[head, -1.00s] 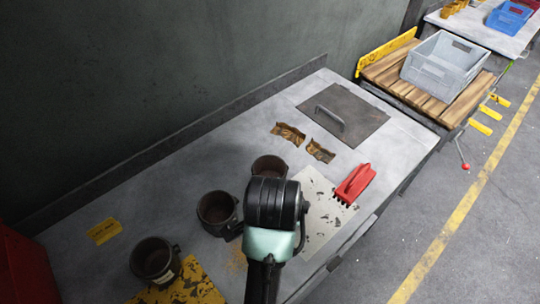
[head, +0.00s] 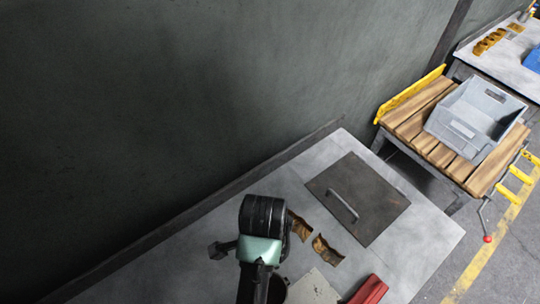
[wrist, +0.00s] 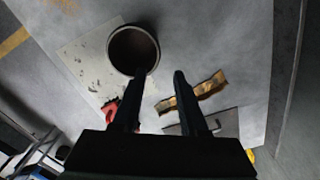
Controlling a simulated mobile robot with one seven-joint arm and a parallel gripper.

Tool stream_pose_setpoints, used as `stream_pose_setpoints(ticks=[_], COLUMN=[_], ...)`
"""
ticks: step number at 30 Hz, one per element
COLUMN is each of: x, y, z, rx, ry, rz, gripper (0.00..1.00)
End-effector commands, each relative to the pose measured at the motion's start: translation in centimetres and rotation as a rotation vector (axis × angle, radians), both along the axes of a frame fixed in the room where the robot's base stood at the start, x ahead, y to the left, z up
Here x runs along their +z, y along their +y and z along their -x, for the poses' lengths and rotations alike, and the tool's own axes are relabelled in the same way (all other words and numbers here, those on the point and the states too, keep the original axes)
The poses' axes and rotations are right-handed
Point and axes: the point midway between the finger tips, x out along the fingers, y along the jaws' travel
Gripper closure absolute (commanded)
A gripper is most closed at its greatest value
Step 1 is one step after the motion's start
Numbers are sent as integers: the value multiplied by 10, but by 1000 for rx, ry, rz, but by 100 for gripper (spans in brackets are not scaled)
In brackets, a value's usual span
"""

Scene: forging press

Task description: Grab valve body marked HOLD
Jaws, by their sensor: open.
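One dark, round, hollow body (wrist: 118,52), like a valve body, stands open end up on the grey bench in the wrist view. In the head view a dark piece of a round body (head: 279,289) shows at the bottom edge, mostly hidden by my arm. I see no HOLD mark on it in either view. My gripper (wrist: 160,76) is open and empty, pointing down over the bench. In the picture its left fingertip overlaps the lower rim of the body; I cannot tell whether they touch. The right finger is apart from the body.
Crumpled brown scraps (head: 327,250) and a dark plate with a handle (head: 372,192) lie on the bench. A red brush (head: 369,290) lies near its front. A grey crate (head: 455,129) stands on a wooden-topped cart to the right. A dark wall runs behind the bench.

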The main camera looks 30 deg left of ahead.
Motion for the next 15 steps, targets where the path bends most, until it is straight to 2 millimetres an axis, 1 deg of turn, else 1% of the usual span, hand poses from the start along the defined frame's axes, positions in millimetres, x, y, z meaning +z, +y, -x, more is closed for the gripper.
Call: stream_pose_setpoints(ticks=[1,6,9,15], x=[-13,-41,-54,-65], y=[-1,-1,0,0], z=[1,1,0,1], rx=[-1,0,0,0], ry=[5,5,1,1], rz=[2,2,1,1], gripper=[57,57,57,57])
